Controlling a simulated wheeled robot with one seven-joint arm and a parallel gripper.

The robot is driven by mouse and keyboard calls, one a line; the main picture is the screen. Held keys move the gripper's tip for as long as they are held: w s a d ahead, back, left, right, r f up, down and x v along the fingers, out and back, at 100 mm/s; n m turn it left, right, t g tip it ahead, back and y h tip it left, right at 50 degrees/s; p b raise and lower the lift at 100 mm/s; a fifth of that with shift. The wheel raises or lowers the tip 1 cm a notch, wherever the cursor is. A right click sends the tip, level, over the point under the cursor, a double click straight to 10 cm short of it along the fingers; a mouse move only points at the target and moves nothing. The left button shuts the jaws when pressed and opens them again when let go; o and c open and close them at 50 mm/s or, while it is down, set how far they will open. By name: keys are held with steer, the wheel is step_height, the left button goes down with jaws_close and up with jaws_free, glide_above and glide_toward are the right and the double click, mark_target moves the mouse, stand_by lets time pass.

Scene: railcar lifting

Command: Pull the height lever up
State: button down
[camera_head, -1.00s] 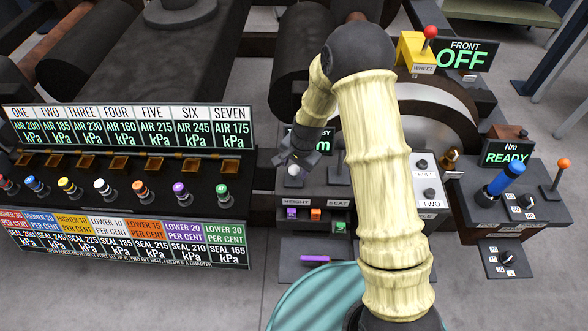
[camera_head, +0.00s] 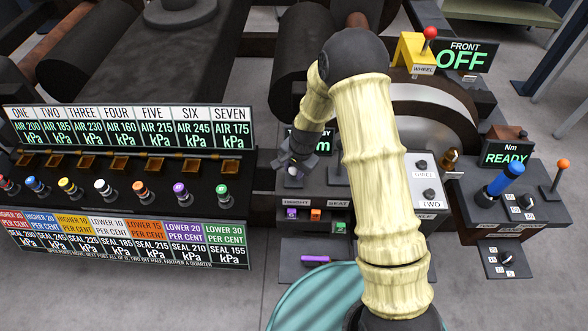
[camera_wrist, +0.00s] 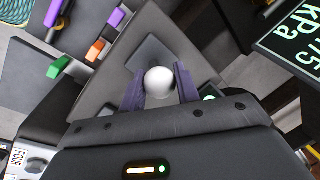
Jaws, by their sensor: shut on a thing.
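The height lever shows as a white ball knob (camera_wrist: 160,81) between my gripper's two dark fingers in the wrist view. Its base plate lies behind it on the dark panel. In the head view my gripper (camera_head: 294,166) is at the knob, just above the HEIGHT label (camera_head: 297,198). The fingers are shut on the knob from both sides. The lever's shaft is hidden by the knob and the gripper.
Purple, orange and green blocks (camera_head: 315,215) sit below the HEIGHT and SEAT labels. A purple bar (camera_head: 315,259) lies lower on a dark tray. A row of valves (camera_head: 104,187) stands at left.

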step_height(320, 180, up, 4)
steer(key=shift+p, duration=1.05)
steer(key=shift+w+f, duration=0.1)
steer(key=c, duration=1)
jaws_free()
steer(key=shift+c, duration=0.2)
step_height(320, 180, up, 17)
steer(key=s+d, duration=0.2)
steer(key=shift+d, duration=0.4)
